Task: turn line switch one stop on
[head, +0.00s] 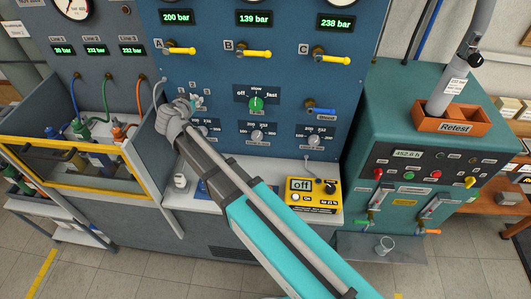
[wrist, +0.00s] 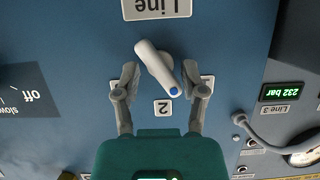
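The line switch (wrist: 154,58) is a light grey lever knob with a blue dot at its lower end in the wrist view. It sits under a plate (wrist: 156,8) reading "Line", upside down. The blue end points down and slightly right, close to the label "2" (wrist: 163,107). Labels on either side are partly hidden by the fingers. My gripper (wrist: 160,74) is open, one finger on each side of the knob. Gaps show beside the left finger; whether the right finger touches the blue end I cannot tell.
The off-slow-fast knob (head: 257,104), pointing up to slow, and its label plate (wrist: 22,92) are beside the switch. Yellow levers (head: 182,51) are above. A yellow box reading "off" (head: 313,193) stands on the ledge below. Hoses (head: 107,105) and a yellow-railed bay (head: 70,150) are left.

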